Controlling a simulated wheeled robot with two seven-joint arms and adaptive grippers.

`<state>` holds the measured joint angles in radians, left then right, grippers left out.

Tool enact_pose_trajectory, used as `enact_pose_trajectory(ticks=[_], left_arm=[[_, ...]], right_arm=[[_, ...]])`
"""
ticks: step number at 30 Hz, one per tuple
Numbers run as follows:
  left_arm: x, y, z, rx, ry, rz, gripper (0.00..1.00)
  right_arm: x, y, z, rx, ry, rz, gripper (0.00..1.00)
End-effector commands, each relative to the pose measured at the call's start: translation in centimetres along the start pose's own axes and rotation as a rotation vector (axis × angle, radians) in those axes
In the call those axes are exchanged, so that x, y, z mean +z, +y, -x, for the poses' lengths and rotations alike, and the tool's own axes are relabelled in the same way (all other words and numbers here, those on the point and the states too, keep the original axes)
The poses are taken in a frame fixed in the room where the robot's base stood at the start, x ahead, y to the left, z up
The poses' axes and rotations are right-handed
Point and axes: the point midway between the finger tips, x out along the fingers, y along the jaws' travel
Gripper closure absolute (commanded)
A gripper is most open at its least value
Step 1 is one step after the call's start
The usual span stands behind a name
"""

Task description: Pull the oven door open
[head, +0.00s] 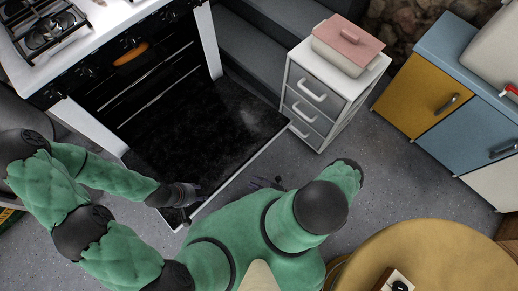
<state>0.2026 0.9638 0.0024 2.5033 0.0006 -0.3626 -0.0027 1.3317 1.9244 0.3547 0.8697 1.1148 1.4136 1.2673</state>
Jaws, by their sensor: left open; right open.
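The oven (150,85) stands at the upper left, its inside dark with racks showing. Its oven door (205,130) is folded down and open, with the dark inner face up and a pale outer edge towards me. My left gripper (187,200) is open over the door's near left corner; I cannot tell whether it touches the door. My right gripper (266,183) is open, just beyond the door's outer edge and apart from it, partly hidden by my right arm. The door's handle is hidden from view.
A white drawer unit (322,105) with a pink-lidded box (347,45) stands right of the door. Yellow and blue cabinets (440,100) line the right. A round yellow table (430,255) is at lower right. Grey floor (395,170) between is clear.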

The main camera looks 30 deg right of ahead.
Motion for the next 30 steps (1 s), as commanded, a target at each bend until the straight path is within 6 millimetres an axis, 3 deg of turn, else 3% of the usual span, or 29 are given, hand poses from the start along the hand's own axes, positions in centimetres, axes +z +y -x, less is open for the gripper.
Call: enact_pose_trajectory(ticks=[3, 9, 26, 30], left_arm=[[0.0, 0.0, 0.0, 0.0, 0.0, 0.0, 0.52], [0.0, 0.0, 0.0, 0.0, 0.0, 0.0, 0.52], [0.0, 0.0, 0.0, 0.0, 0.0, 0.0, 0.52], [0.0, 0.1, 0.3, 0.0, 0.0, 0.0, 0.52]], right_arm=[[0.1, 0.0, 1.3, 0.0, -0.003, 0.001, 0.59], [0.0, 0.0, 2.1, 0.001, -0.001, 0.0, 0.59], [0.0, 0.0, 2.0, 0.0, 0.003, 0.002, 0.59], [-0.4, 0.5, 1.4, -0.023, 0.078, 0.039, 0.59]])
